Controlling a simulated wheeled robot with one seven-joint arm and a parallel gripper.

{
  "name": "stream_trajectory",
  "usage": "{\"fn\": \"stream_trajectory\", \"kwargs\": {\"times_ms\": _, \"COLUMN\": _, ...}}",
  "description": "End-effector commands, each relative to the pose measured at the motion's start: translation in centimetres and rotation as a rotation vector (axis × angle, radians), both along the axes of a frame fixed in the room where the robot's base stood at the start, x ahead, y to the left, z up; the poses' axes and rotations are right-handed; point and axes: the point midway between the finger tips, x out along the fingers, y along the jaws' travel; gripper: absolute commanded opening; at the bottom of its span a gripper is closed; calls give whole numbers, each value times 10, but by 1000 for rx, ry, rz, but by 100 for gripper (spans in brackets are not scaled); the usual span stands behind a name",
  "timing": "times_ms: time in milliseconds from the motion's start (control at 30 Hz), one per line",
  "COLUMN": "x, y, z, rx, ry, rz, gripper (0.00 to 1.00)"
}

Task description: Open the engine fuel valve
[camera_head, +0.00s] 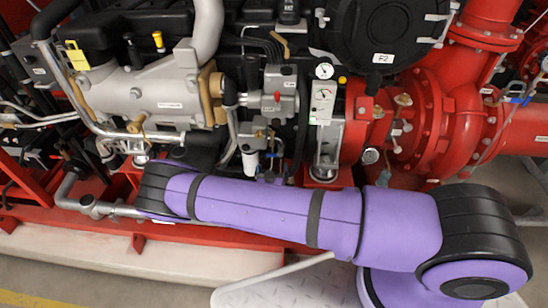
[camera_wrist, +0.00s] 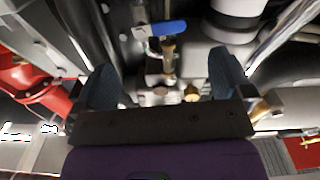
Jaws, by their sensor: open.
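A small valve with a blue lever handle (camera_wrist: 166,28) and a brass stem (camera_wrist: 168,55) is in the upper middle of the wrist view. The lever lies roughly crosswise in the picture. My gripper (camera_wrist: 162,64) is open, with one dark blue finger on each side of the brass stem. The lever appears beyond the fingertips, and no contact with it is visible. In the head view my purple arm crosses in front of the engine's lower side. The gripper cannot be made out clearly there, and the arm hides part of that area.
A white cylindrical filter (camera_wrist: 236,14) is close beyond the right finger. A red pipe part (camera_wrist: 35,82) is at the left. In the head view, a gauge panel (camera_head: 322,101) and the red pump casing (camera_head: 432,118) stand right of the engine. A red base rail (camera_head: 220,236) runs below.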

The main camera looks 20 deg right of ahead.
Motion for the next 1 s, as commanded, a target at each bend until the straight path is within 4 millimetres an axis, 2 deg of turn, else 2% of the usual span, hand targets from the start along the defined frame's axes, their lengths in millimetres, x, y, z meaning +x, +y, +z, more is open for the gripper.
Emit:
{"fn": "stream_trajectory", "kwargs": {"times_ms": 200, "x": 35, "y": -15, "z": 0, "rx": -1, "ry": -2, "rz": -1, "gripper": 98}}
{"fn": "stream_trajectory", "kwargs": {"times_ms": 400, "x": 55, "y": -23, "z": 0, "rx": 0, "ry": -1, "rz": 1, "gripper": 98}}
{"fn": "stream_trajectory", "kwargs": {"times_ms": 800, "x": 62, "y": -26, "z": 0, "rx": -1, "ry": 0, "rz": 0, "gripper": 98}}
{"fn": "stream_trajectory", "kwargs": {"times_ms": 867, "x": 61, "y": -26, "z": 0, "rx": -1, "ry": 0, "rz": 0, "gripper": 86}}
{"fn": "stream_trajectory", "kwargs": {"times_ms": 1000, "x": 61, "y": -26, "z": 0, "rx": -1, "ry": 1, "rz": 1, "gripper": 54}}
